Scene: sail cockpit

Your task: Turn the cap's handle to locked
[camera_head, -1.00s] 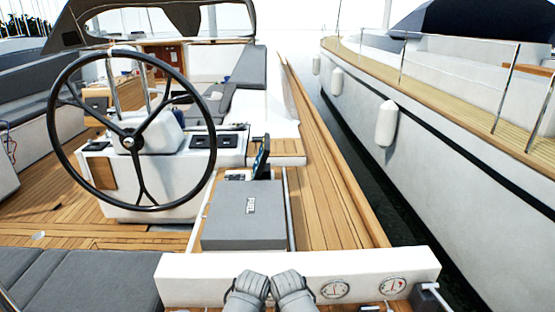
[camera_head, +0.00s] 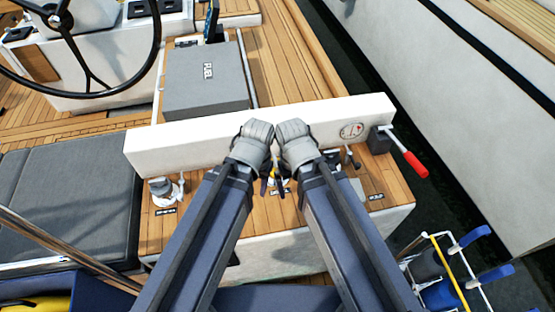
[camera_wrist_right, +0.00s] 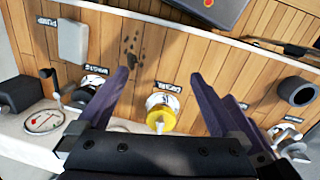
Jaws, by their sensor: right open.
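In the right wrist view a round deck fitting (camera_wrist_right: 161,104) with a bright steel top and a yellow lower part sits on the wooden deck beside a small dark label. The label and any lock marking are too small to read. My right gripper (camera_wrist_right: 152,76) is open and empty, with the fitting between and below its dark purple fingers, apart from both. In the head view a yellow bit (camera_head: 270,172) shows in the gap between my two arms. My left arm comes up from the bottom, but its gripper is hidden.
More fittings stand along the deck, including one at left (camera_head: 162,189). A white coaming (camera_head: 170,147) with a gauge (camera_head: 352,131) lies beyond. A red-handled lever (camera_head: 411,162) is at right.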

